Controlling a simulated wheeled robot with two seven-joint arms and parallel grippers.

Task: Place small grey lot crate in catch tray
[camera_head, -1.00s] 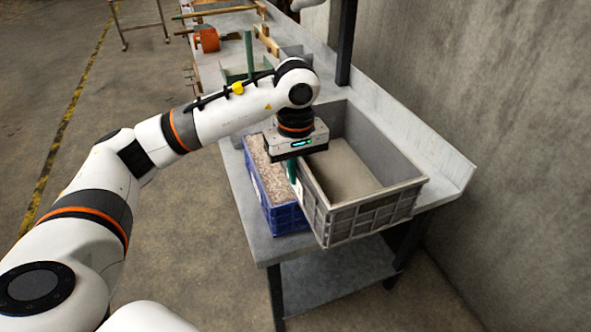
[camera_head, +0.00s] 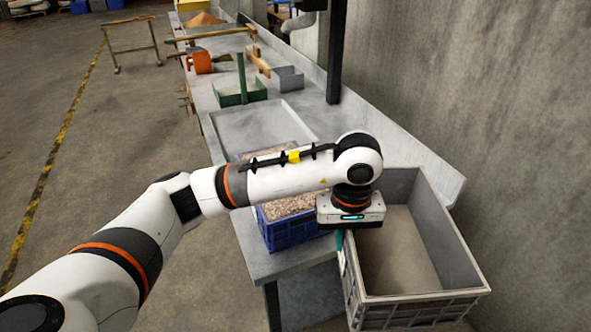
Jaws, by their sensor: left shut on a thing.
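The crate hangs out past the near end of the bench, roughly level. A shallow grey tray (camera_head: 262,130), which looks like the catch tray, lies empty on the bench behind my left arm. A smaller grey box (camera_head: 288,80) stands farther back. My right gripper is out of view.
A blue crate (camera_head: 284,235) of pale grain stands on the bench, left of the held crate and partly behind my arm. A green tray (camera_head: 238,94), an orange container (camera_head: 201,63) and wooden pieces lie farther back. A dark post (camera_head: 336,55) and the wall (camera_head: 470,100) border the right.

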